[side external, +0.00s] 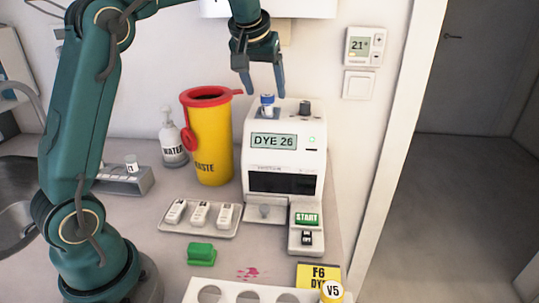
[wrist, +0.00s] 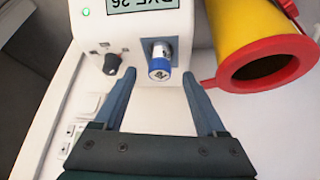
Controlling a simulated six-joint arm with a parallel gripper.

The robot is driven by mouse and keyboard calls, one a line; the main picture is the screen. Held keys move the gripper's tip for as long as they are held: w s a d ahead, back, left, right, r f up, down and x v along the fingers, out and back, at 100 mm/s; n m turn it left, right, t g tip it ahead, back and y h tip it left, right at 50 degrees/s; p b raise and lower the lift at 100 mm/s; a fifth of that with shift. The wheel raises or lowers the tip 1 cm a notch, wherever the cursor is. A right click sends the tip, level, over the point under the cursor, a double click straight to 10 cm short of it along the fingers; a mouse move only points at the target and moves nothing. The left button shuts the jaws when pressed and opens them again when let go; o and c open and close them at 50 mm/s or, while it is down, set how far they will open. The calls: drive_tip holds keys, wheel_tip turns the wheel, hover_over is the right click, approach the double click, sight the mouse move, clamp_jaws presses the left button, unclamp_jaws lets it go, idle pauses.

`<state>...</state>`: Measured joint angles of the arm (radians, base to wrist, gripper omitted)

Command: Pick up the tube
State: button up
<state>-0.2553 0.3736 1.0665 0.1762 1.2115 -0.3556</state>
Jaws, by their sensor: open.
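A tube with a blue cap (side external: 267,101) stands in the top of the white analyser (side external: 285,182), whose screen reads "DYE 26". The wrist view shows the same tube (wrist: 159,62) from above, with a mark on its cap. My gripper (side external: 265,94) is open and empty, pointing down with its fingers around the level of the cap. In the wrist view the cap lies between the two fingertips (wrist: 159,76), with a gap on each side. The tube's lower part is hidden in the analyser.
A dark knob (side external: 305,107) sits beside the tube on the analyser. A yellow waste bin with a red rim (side external: 209,145) stands close by on the left. A grey rack (side external: 124,181) stands further left.

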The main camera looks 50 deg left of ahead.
sight(267, 96)
drive_tip(key=shift+x, duration=2.25)
clamp_jaws()
